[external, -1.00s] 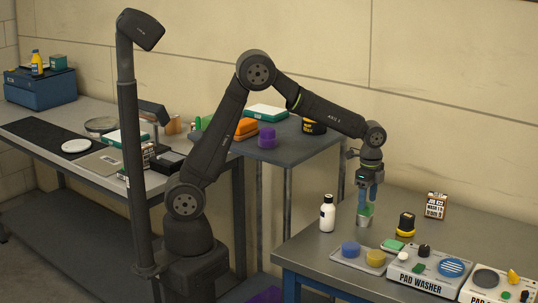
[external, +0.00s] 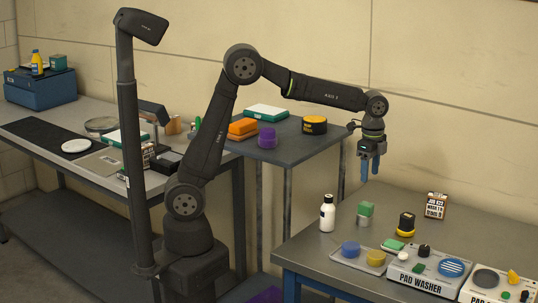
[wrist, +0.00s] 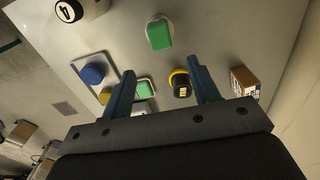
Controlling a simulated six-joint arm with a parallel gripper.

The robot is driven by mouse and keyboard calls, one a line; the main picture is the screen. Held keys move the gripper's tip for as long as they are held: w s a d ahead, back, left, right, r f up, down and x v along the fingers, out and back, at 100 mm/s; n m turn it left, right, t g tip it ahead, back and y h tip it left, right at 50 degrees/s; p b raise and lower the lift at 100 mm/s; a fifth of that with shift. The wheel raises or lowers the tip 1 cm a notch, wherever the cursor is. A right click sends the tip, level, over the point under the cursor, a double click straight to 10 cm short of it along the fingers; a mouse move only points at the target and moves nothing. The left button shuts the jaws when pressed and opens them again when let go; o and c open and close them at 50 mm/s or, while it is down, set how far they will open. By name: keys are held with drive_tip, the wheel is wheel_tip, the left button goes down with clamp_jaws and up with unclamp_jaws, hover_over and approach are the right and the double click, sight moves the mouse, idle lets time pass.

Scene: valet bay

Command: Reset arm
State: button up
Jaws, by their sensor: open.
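My gripper (external: 370,170) is open and empty, pointing down above the right-hand bench (external: 400,203). Its two blue fingers also show apart in the wrist view (wrist: 163,82). Below it a green block (external: 366,209) sits on a small grey metal cup (external: 363,221), clear of the fingers. In the wrist view the green block (wrist: 159,36) lies beyond the fingertips.
Near the cup stand a white bottle (external: 327,213), a yellow-and-black item (external: 406,225) and a small printed box (external: 436,206). In front are a tray (external: 342,256) with blue and yellow pads and a pad washer (external: 428,275). The air around my gripper is clear.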

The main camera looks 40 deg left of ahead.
sight(367, 204)
wheel_tip(367, 204, down, 12)
drive_tip(key=shift+r, duration=0.1)
wheel_tip(367, 204, up, 2)
drive_tip(key=shift+r, duration=0.85)
